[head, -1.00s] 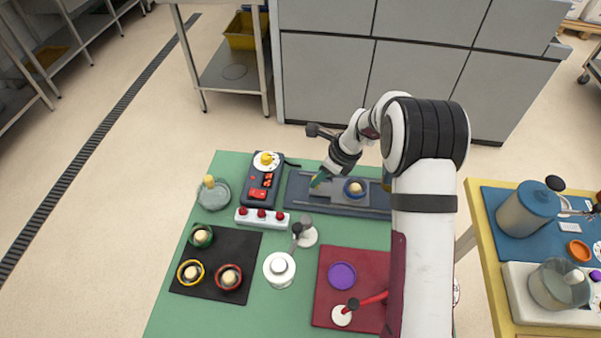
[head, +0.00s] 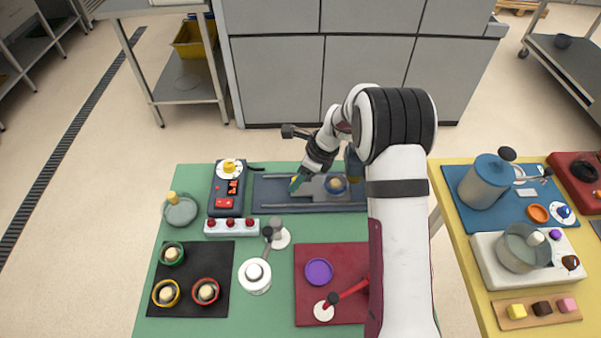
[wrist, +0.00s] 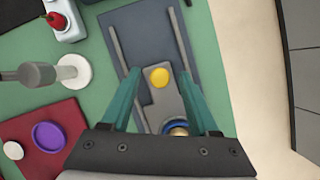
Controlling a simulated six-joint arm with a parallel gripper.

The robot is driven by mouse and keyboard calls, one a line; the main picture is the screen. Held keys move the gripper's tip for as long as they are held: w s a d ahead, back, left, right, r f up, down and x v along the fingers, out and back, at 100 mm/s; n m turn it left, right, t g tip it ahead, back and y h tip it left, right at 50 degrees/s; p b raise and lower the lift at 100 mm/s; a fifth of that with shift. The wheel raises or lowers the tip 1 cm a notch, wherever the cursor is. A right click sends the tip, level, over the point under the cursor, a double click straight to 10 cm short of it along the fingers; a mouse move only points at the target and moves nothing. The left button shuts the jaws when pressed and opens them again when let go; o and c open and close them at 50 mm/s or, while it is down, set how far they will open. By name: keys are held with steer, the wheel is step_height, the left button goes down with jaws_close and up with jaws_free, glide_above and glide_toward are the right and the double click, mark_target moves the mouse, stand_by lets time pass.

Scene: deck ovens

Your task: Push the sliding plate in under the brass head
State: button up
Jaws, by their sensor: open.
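The grey sliding plate (head: 312,188) lies on a dark blue-grey base (head: 270,195) between rails. A blue ring (head: 337,185) with a pale lump in it sits at the plate's right end. In the head view my gripper (head: 296,184) is at the plate's left end. The brass head is not clearly seen; my arm covers the base's right end.
A device with a yellow-topped dial (head: 229,167) stands left of the base. A white strip with red knobs (head: 231,227) and a white post (head: 279,238) stand nearer. A red mat (head: 300,290) with a purple disc lies in front.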

steer(key=v, duration=1.5)
steer(key=shift+d+r, duration=0.25)
steer(key=shift+r, duration=0.05)
steer(key=shift+s, duration=0.15)
steer(key=w+a+m+g+h, duration=0.2)
steer(key=a+m+h, duration=0.2)
steer(key=a, duration=0.2)
steer(key=shift+m, duration=0.3)
steer(key=f, duration=1.4)
steer(key=shift+w+a+f, duration=0.1)
steer(key=shift+w+f, duration=0.15)
steer(key=shift+f, duration=0.1)
jaws_close()
steer(key=shift+r, duration=0.1)
